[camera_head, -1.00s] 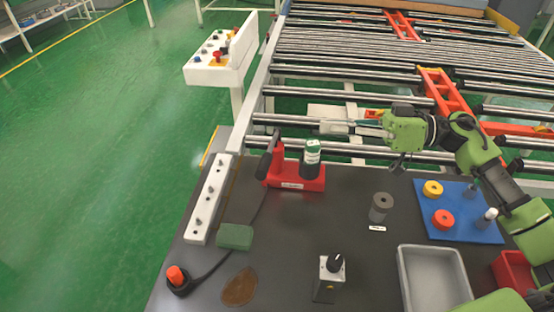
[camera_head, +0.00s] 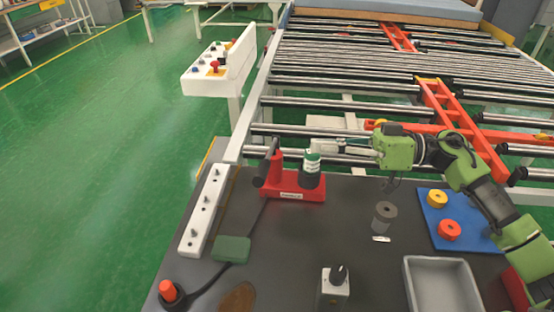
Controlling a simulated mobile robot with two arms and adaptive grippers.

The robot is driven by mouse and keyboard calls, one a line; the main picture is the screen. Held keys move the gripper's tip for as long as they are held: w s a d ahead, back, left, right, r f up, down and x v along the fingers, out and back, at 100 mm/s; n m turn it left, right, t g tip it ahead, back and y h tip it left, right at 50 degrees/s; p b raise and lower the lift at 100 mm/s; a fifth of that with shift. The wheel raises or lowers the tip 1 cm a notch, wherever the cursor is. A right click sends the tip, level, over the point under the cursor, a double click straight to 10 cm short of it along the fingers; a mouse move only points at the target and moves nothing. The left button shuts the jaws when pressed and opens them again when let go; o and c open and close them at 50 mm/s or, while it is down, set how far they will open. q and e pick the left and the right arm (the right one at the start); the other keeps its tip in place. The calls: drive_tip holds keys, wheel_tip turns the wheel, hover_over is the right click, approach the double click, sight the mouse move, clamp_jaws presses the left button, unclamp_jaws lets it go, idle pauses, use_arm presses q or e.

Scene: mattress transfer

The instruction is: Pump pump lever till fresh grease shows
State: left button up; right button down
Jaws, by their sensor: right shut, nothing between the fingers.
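A red pump base (camera_head: 293,191) stands on the dark bench, with a label on its front. A red upright with a black lever handle (camera_head: 262,172) rises at its left end. A dark green and white cylinder (camera_head: 310,171) stands on its right part. My right gripper (camera_head: 316,147) is shut and empty, pointing left. Its fingertips overlap the top of the cylinder in the picture; I cannot tell whether they touch it. They are right of the lever and apart from it. No grease is clearly visible. My left gripper is not in view.
A white strip with small fittings (camera_head: 206,211) lies left of the pump. A green pad (camera_head: 231,249), a grey cylinder (camera_head: 384,215), a blue board with rings (camera_head: 466,234) and a grey tray (camera_head: 410,268) are on the bench. A roller conveyor (camera_head: 290,103) lies behind.

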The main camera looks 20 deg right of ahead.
drive_tip(key=w+a+f+p, duration=0.2)
drive_tip(key=a+f+p, duration=0.1)
drive_tip(key=a, duration=0.6)
drive_tip(key=shift+w+a+f, duration=0.15)
drive_tip(key=shift+f, duration=0.4)
